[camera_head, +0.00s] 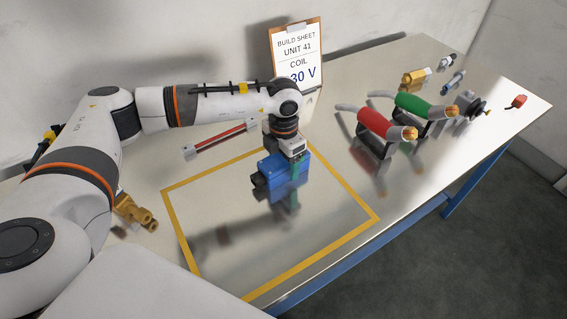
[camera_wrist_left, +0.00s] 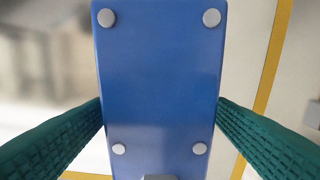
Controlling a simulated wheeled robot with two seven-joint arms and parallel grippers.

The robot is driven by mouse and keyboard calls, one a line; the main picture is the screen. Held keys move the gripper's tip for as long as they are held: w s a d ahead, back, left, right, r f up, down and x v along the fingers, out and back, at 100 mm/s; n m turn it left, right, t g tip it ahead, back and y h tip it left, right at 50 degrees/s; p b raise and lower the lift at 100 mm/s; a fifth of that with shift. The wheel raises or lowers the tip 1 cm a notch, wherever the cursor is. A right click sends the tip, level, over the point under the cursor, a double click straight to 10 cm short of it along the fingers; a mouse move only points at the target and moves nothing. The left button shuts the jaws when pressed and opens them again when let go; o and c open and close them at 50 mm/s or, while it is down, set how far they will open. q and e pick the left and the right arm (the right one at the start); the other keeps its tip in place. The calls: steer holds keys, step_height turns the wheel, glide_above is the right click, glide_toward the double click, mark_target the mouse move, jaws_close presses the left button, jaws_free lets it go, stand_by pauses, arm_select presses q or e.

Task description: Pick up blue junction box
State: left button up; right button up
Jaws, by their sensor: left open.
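The blue junction box (camera_head: 271,187) stands on the shiny table inside a yellow taped outline. In the left wrist view its blue lid (camera_wrist_left: 160,80) fills the middle, with a grey screw head at each corner. My left gripper (camera_head: 290,166) points down over the box. Its green ridged fingers lie on either side of the lid in the left wrist view, close to its long edges; whether they touch is hard to tell. The jaws are open around the box. The box's underside is hidden. My right gripper is not in view.
A build sheet sign (camera_head: 297,58) stands behind. A red-and-white bar (camera_head: 220,139) and brass fitting (camera_head: 134,213) lie left. Red (camera_head: 377,125) and green (camera_head: 417,106) coil-like parts sit in black holders at right, with small fittings beyond. The outlined area's front is clear.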

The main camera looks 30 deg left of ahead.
arm_select(q)
steer(key=c, duration=1.2)
